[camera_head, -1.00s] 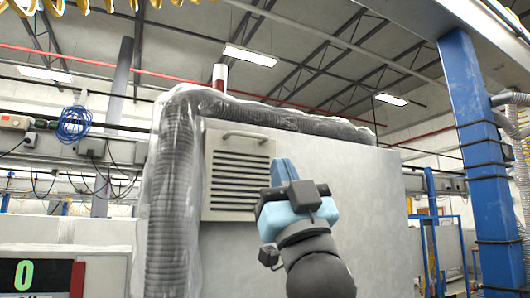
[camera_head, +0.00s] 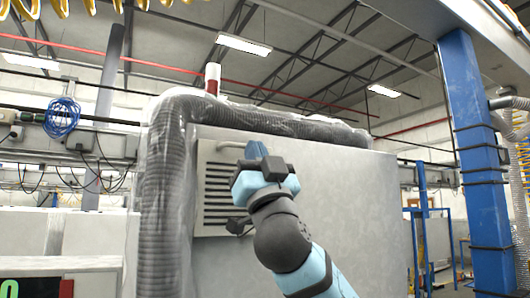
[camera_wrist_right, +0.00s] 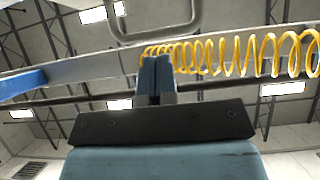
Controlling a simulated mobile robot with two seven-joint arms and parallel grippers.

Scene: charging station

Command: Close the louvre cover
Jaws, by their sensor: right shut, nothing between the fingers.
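The louvre cover (camera_head: 213,205) is a grey slatted panel at the left of the white cabinet's face. I cannot tell how far it stands open. A bar handle (camera_head: 230,144) runs along its top; a grey loop that looks like this handle (camera_wrist_right: 155,28) fills the top of the right wrist view. My right gripper (camera_head: 256,151) is in front of the cover's upper right part and hides it. Its fingers (camera_wrist_right: 155,75) are shut and empty, pointing up, just below the loop in the wrist view. I cannot tell whether they touch it. My left gripper is not in view.
A ribbed duct wrapped in clear plastic (camera_head: 166,205) runs up the cabinet's left edge and along its top. The white cabinet face (camera_head: 355,200) is bare to the right. A blue column (camera_head: 475,150) stands further right. Yellow coiled hose (camera_wrist_right: 240,52) shows overhead.

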